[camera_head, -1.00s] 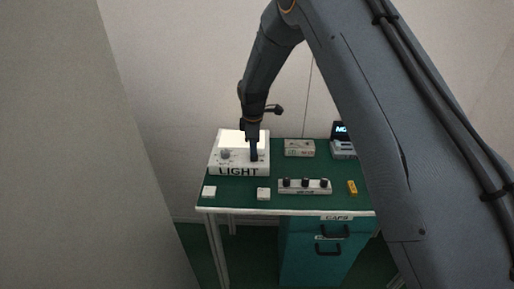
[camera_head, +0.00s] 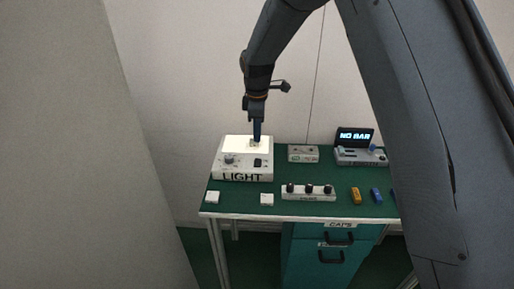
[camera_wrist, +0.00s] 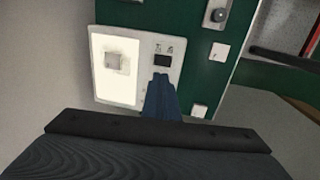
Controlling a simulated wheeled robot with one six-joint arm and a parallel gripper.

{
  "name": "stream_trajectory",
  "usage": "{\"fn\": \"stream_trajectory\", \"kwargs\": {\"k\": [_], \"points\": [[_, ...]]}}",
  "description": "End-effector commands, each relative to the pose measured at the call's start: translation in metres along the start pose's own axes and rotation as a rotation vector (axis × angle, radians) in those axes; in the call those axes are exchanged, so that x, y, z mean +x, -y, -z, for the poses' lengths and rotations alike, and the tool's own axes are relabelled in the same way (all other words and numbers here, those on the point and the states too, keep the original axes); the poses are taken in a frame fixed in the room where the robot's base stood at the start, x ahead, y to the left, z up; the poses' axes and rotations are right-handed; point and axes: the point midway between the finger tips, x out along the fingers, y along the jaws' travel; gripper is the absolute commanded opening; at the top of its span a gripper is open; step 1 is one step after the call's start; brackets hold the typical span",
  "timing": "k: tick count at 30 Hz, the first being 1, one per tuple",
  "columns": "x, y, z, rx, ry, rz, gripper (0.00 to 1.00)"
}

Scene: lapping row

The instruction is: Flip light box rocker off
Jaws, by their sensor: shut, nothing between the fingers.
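The light box (camera_head: 243,177) is a white box marked LIGHT at the left of the green bench. Its top panel (camera_head: 238,143) glows warm white; the glowing panel also fills the box's left part in the wrist view (camera_wrist: 115,88). My gripper (camera_head: 257,141) is shut and empty, raised above the box and apart from the rocker. Its blue fingers point toward the rocker in the wrist view (camera_wrist: 161,77).
A small grey square (camera_wrist: 114,60) lies on the glowing panel.

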Motion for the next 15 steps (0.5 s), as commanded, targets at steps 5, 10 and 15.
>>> {"fn": "stream_trajectory", "kwargs": {"k": [5, 10, 15], "points": [[-0.023, -0.001, 0.002, -0.002, -0.001, -0.002, 0.00], [-0.032, 0.000, 0.001, -0.002, -0.001, -0.001, 0.00], [-0.033, 0.000, 0.001, -0.002, -0.001, -0.001, 0.00]]}}
